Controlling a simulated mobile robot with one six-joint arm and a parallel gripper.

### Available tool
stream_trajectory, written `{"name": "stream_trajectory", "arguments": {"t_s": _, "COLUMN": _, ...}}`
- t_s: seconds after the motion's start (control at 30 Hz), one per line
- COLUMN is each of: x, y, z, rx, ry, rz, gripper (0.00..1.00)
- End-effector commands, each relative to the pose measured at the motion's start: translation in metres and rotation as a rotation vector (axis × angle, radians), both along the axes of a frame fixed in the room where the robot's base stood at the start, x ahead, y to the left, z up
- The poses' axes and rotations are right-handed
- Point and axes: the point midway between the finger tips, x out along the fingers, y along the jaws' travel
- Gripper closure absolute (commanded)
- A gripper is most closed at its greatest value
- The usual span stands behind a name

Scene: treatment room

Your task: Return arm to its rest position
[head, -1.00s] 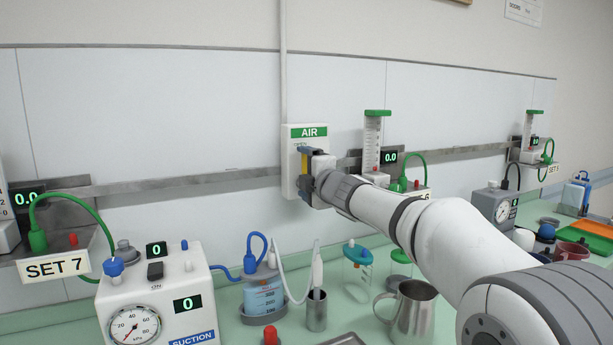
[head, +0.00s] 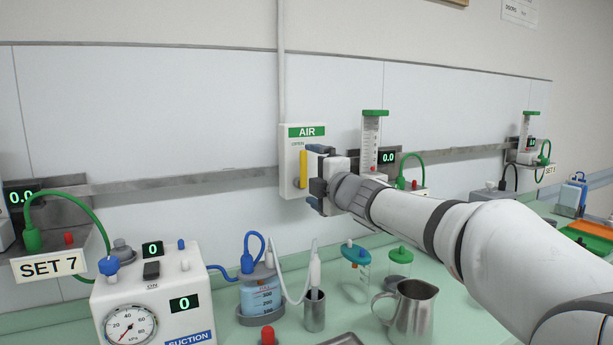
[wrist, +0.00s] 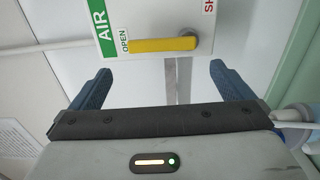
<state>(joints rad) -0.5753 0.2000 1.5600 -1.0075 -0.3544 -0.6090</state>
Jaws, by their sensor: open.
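My arm reaches in from the right in the head view. My gripper (head: 316,178) is open and empty, just off the white AIR panel (head: 289,180) on the wall. A yellow lever (head: 303,168) on that panel stands upright by the OPEN label, to the left of my gripper. In the wrist view the same lever (wrist: 162,44) lies beyond the two blue fingertips (wrist: 160,70), apart from them, with its free end at the OPEN label.
Below my arm on the green counter stand a metal jug (head: 412,312), a suction unit (head: 150,300), a blue-liquid jar (head: 261,298) and a metal cup (head: 314,312). A flowmeter (head: 371,140) and a metal rail (head: 220,178) are on the wall close by.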

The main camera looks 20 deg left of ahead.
Motion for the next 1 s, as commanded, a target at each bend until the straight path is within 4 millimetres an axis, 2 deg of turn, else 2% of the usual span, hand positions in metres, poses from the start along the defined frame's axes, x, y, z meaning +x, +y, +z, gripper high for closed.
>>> {"name": "stream_trajectory", "arguments": {"t_s": 0.2, "x": -0.010, "y": -0.012, "z": 0.000, "rx": 0.000, "ry": 0.000, "rz": -0.001, "gripper": 0.00}}
{"name": "stream_trajectory", "arguments": {"t_s": 0.63, "x": -0.010, "y": -0.013, "z": -0.001, "rx": 0.000, "ry": 0.001, "rz": -0.001, "gripper": 0.00}}
{"name": "stream_trajectory", "arguments": {"t_s": 0.73, "x": -0.007, "y": -0.022, "z": 0.000, "rx": 0.008, "ry": 0.025, "rz": -0.028, "gripper": 0.00}}
{"name": "stream_trajectory", "arguments": {"t_s": 0.77, "x": -0.005, "y": -0.029, "z": 0.001, "rx": 0.014, "ry": 0.043, "rz": -0.049, "gripper": 0.00}}
{"name": "stream_trajectory", "arguments": {"t_s": 0.87, "x": 0.005, "y": -0.073, "z": 0.000, "rx": 0.055, "ry": 0.154, "rz": -0.172, "gripper": 0.00}}
{"name": "stream_trajectory", "arguments": {"t_s": 0.97, "x": 0.009, "y": -0.141, "z": -0.011, "rx": 0.125, "ry": 0.329, "rz": -0.365, "gripper": 0.00}}
{"name": "stream_trajectory", "arguments": {"t_s": 1.0, "x": 0.007, "y": -0.172, "z": -0.019, "rx": 0.160, "ry": 0.411, "rz": -0.453, "gripper": 0.00}}
